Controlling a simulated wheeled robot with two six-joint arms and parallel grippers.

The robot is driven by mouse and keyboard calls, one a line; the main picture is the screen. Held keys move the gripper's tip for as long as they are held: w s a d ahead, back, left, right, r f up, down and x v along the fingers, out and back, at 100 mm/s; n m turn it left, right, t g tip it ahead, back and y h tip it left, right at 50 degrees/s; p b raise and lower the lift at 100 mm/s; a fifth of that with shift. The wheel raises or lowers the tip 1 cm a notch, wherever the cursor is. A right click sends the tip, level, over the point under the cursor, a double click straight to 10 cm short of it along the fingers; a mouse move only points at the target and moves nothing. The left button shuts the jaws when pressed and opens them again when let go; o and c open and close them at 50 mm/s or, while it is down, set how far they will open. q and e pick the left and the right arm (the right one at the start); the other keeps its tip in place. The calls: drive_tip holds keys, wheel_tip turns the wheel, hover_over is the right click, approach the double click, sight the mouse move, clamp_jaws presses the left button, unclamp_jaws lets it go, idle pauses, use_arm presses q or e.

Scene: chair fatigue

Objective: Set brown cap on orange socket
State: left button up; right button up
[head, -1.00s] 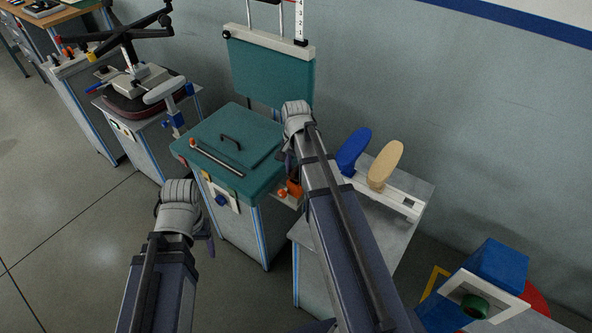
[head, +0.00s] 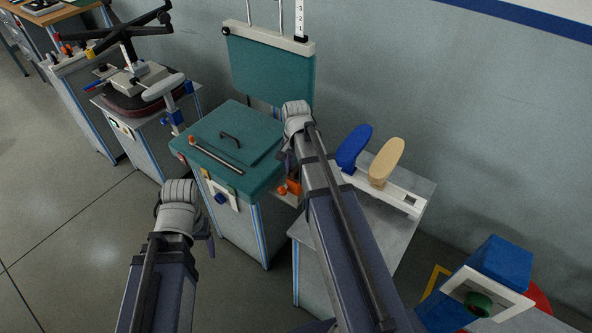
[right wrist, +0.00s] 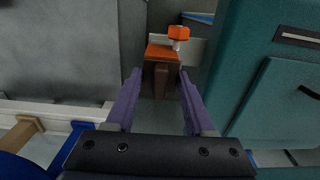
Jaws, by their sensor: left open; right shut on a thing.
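In the right wrist view a brown cap (right wrist: 160,80) sits between the two purple fingers of my right gripper (right wrist: 160,92), which is shut on it. The orange socket (right wrist: 162,52) shows as an orange block directly behind the cap. I cannot tell whether cap and socket touch. In the head view my right gripper (head: 288,164) is beside the teal-topped cabinet, and the orange socket (head: 294,187) is partly hidden by my arm. The cap is hidden there. My left gripper (head: 209,232) is open and empty in front of the cabinet.
An orange knob (right wrist: 179,32) on a pale stem stands beside the socket. The teal cabinet top (head: 215,158) is close on the left. A grey cabinet (head: 400,228) with blue and cream pads (head: 385,160) stands on the right. Open floor (head: 80,240) lies at the left.

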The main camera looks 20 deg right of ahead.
sight(296, 169)
drive_tip(key=shift+f, duration=0.15)
drive_tip(key=o, duration=1.3)
drive_tip(key=shift+o, duration=0.2)
wheel_tip(296, 169, up, 8)
drive_tip(key=p, duration=0.7)
drive_tip(key=shift+p, duration=0.35)
drive_tip(key=shift+f, duration=0.1)
